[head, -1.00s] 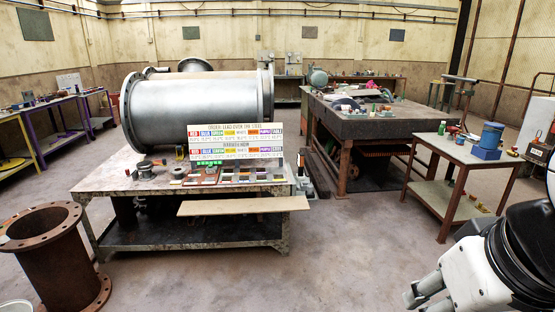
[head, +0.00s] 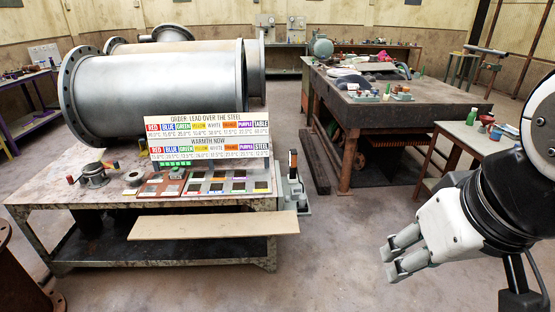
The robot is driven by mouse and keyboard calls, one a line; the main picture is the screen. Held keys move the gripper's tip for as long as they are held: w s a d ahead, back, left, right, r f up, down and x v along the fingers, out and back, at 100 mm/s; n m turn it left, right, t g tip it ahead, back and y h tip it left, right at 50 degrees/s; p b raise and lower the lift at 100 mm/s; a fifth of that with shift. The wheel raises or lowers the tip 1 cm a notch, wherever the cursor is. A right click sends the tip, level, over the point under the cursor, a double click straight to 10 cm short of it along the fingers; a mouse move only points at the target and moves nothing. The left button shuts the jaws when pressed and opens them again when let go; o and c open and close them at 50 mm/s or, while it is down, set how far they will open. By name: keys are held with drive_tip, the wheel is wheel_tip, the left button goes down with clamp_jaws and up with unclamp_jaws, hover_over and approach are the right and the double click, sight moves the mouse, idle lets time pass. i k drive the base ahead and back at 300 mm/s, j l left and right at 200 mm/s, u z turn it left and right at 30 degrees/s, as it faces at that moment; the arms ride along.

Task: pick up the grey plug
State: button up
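I cannot pick out the grey plug for certain. A dark grey round fitting (head: 94,176) stands at the left on the near workbench (head: 55,190), with small coloured pieces beside it. My gripper (head: 390,261) is at the lower right, in the air over the floor, well right of the near workbench. Its two grey fingers point left, with a gap between them and nothing seen in it.
A sign board (head: 208,141) stands on the workbench behind several small square plates. A plank (head: 213,224) juts from its front edge. A big steel pipe (head: 155,95) lies behind. A heavy dark table (head: 440,112) and small side table (head: 462,134) stand right.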

sight(303, 198)
drive_tip(key=i+l, duration=0.1)
drive_tip(key=i, duration=1.65)
